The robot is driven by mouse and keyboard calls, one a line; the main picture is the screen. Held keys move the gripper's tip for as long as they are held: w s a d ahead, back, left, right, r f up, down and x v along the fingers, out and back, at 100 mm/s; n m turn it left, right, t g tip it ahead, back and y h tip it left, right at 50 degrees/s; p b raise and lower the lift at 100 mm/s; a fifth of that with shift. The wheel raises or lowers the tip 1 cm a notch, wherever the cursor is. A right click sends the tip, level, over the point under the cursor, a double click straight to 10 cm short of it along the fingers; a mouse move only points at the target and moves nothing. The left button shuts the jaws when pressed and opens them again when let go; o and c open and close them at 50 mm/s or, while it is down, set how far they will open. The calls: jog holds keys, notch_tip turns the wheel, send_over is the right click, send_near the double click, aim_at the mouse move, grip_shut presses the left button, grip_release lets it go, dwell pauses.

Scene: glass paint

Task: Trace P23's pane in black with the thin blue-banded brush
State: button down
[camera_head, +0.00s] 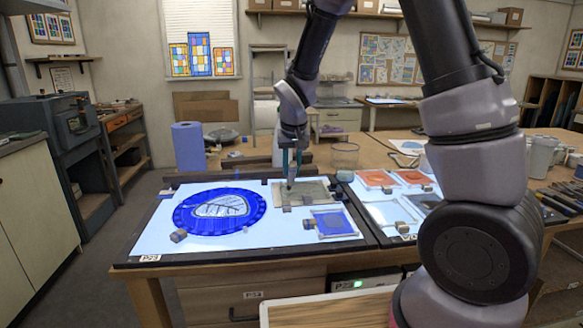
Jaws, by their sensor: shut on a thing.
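My gripper (291,163) points down over the back middle of the lit table and is shut on a slim brush. The brush's tip end is low over a grey-beige rectangular slab (318,190); I cannot tell whether it touches. The brush's band colour is too small to make out. A round blue pane (184,214) lies on the left of the light table (150,235), whose front edge carries a "P23" label (149,258). The pane has a pale leaf-like middle (222,207) with dark branching lines. My gripper is to the right of the pane and behind its centre.
Small grey blocks, such as one (178,236) by the pane, sit on the light table. A second lit panel (385,212) holds reddish panes (376,179). A blue paper roll (188,147) and a mesh cup (345,157) stand behind.

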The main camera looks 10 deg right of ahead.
jog(key=shift+f, duration=0.3)
dwell(0.4)
jog(key=w+d, duration=0.1)
jog(key=d, duration=0.8)
jog(key=shift+w+d, duration=0.2)
dwell(3.2)
